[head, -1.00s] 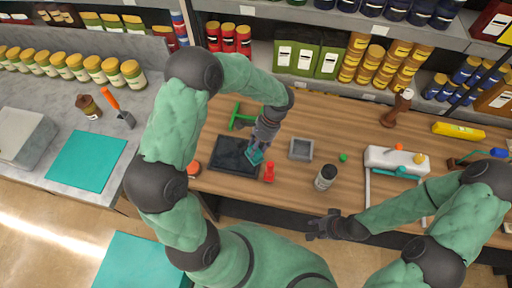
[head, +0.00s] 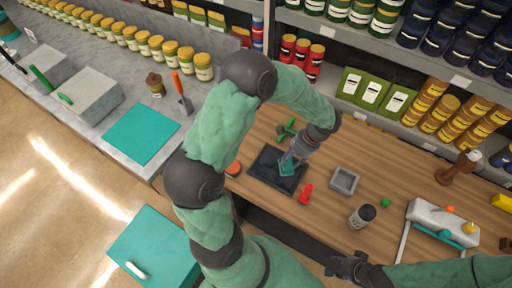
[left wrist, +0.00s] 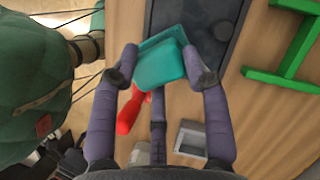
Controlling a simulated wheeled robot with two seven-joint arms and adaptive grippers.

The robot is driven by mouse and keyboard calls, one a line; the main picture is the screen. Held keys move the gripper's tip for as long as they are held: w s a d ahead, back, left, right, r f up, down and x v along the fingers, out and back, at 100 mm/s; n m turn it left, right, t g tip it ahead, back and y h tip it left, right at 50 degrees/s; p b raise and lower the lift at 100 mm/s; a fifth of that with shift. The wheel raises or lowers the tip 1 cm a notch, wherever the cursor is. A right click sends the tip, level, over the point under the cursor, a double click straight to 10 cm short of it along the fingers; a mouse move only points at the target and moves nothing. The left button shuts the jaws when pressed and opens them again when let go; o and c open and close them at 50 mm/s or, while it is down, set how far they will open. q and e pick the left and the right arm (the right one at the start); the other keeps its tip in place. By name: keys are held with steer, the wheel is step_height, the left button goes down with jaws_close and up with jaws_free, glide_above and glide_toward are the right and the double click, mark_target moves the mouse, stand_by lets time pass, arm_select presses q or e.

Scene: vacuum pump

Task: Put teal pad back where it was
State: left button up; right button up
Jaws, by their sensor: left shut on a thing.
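My left gripper (head: 288,163) is shut on a teal pad (head: 286,170), a small block that also shows between the fingers in the left wrist view (left wrist: 160,66). The pad is over the right part of a dark flat tray (head: 262,169) on the wooden table. In the left wrist view the pad overlaps the near edge of the tray (left wrist: 208,25). I cannot tell whether the pad touches the tray. My right gripper (head: 340,266) is empty and looks open, low by the table's front edge.
A grey square holder (head: 344,180), a dark-lidded jar (head: 361,216) and the white pump (head: 437,220) are further right. An orange-red disc (head: 233,169) is left of the tray.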

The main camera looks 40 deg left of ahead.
arm_select(q)
steer(key=s+a+r+m+t+b, duration=0.1)
steer(key=s+a+m, duration=0.3)
steer(key=a, duration=0.2)
steer(key=s+a+r+m+t, duration=0.1)
steer(key=s+a+r+m, duration=0.15)
steer(key=a, duration=0.35)
steer(key=shift+m+y, duration=0.3)
steer(key=shift+m, duration=0.15)
steer(key=w+a+f, duration=0.2)
steer(key=a+f, duration=0.1)
steer(key=w+a+f, duration=0.3)
steer(key=f, duration=0.1)
steer(key=w+a+f, duration=0.3)
steer(key=a, duration=0.1)
steer(key=shift+w+a+f, duration=0.1)
steer(key=shift+w+f, duration=0.15)
steer(key=shift+f, duration=1.55)
steer(key=shift+f, duration=0.15)
steer(key=o, duration=1.3)
